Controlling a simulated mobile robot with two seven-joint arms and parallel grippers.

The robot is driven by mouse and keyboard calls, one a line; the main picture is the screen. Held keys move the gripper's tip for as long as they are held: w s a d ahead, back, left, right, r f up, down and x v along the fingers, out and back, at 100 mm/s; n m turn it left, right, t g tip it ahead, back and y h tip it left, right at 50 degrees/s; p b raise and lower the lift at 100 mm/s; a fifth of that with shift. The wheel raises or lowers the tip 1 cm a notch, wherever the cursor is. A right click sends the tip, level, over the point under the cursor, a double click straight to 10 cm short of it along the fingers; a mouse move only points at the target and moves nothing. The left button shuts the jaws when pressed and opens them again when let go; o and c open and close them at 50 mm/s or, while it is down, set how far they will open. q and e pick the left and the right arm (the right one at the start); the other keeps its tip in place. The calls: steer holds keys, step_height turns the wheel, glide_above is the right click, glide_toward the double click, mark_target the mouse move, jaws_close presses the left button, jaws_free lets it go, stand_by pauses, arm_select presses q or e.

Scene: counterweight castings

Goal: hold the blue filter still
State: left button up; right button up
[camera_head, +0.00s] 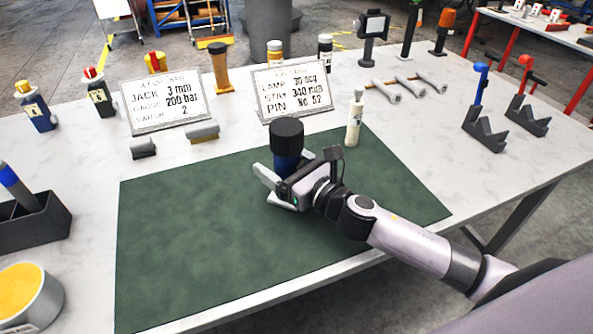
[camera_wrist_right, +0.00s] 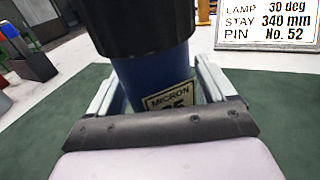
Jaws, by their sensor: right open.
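The blue filter (camera_head: 287,160) stands upright on the green mat (camera_head: 190,230), with a wide black cap on top. My right gripper (camera_head: 287,170) is at its lower body, jaws open, one finger on each side. In the right wrist view the filter (camera_wrist_right: 150,72) fills the space between the fingers (camera_wrist_right: 155,85), and a label reading "MICRON" shows low on its body. Whether either finger touches it I cannot tell. Its base is hidden behind the gripper. My left gripper is not in view.
A white bottle (camera_head: 354,122) stands near the mat's back edge, right of the filter. Two printed signs (camera_head: 165,100) (camera_head: 292,88) stand behind the mat. Dark V-shaped stands (camera_head: 485,132) are at the right. The mat's left half is clear.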

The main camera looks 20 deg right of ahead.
steer(key=b+v, duration=0.2)
steer(key=v, duration=0.9)
steer(key=shift+s+d+r, duration=0.1)
steer(key=shift+s+d, duration=0.15)
steer(key=shift+s, duration=0.25)
